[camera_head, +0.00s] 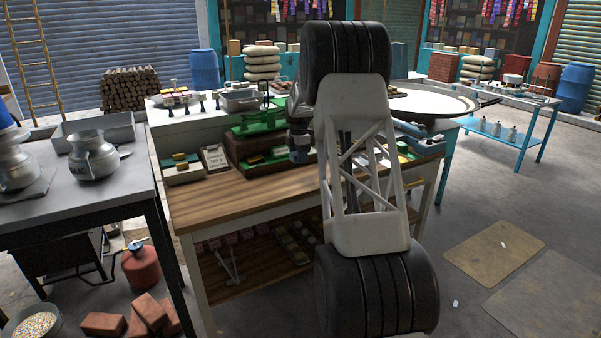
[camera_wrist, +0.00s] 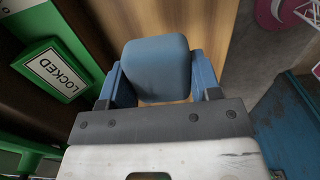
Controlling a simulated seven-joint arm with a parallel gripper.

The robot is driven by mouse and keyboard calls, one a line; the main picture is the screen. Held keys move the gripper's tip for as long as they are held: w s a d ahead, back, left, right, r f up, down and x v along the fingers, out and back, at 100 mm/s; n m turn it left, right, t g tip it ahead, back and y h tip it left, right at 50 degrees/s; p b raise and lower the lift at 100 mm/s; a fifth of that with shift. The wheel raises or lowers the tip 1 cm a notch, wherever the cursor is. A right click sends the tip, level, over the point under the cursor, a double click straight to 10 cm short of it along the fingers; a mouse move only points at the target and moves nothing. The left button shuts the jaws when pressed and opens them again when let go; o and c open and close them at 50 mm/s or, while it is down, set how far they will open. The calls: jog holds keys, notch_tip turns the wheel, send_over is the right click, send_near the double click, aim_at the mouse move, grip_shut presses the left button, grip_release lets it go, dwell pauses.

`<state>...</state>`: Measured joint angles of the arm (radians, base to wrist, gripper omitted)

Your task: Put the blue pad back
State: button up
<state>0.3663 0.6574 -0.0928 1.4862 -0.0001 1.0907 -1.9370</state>
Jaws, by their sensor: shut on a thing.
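The blue pad (camera_wrist: 157,68), a rounded block, sits between the two blue fingers of my gripper (camera_wrist: 160,80) in the wrist view. The fingers press on its left and right sides. The pad is over the brown wooden bench top (camera_wrist: 216,20); I cannot tell whether it touches the wood. In the head view, my gripper (camera_head: 299,150) points down over the bench, partly behind my own arm. The pad cannot be made out clearly there.
A green frame with a white LOCKED sign (camera_wrist: 56,69) is close on the left in the wrist view. In the head view, a green device (camera_head: 258,122), a small tray (camera_head: 183,174) and a clipboard sign (camera_head: 214,158) stand nearby. The bench's front left is clear.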

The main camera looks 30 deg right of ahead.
jog(key=shift+a, duration=0.1)
jog(key=shift+s+a, duration=0.35)
jog(key=shift+a, duration=0.1)
jog(key=s+a+f, duration=0.2)
jog(key=s+a, duration=1.2)
jog(key=a, duration=0.1)
jog(key=shift+s+f, duration=0.15)
jog(key=shift+f, duration=0.25)
send_over(270, 185)
jog(key=shift+d+f, duration=0.1)
jog(key=shift+f, duration=0.65)
jog(key=shift+f, duration=1.75)
jog(key=shift+f, duration=0.15)
jog(key=o, duration=1)
jog(key=shift+c, duration=0.2)
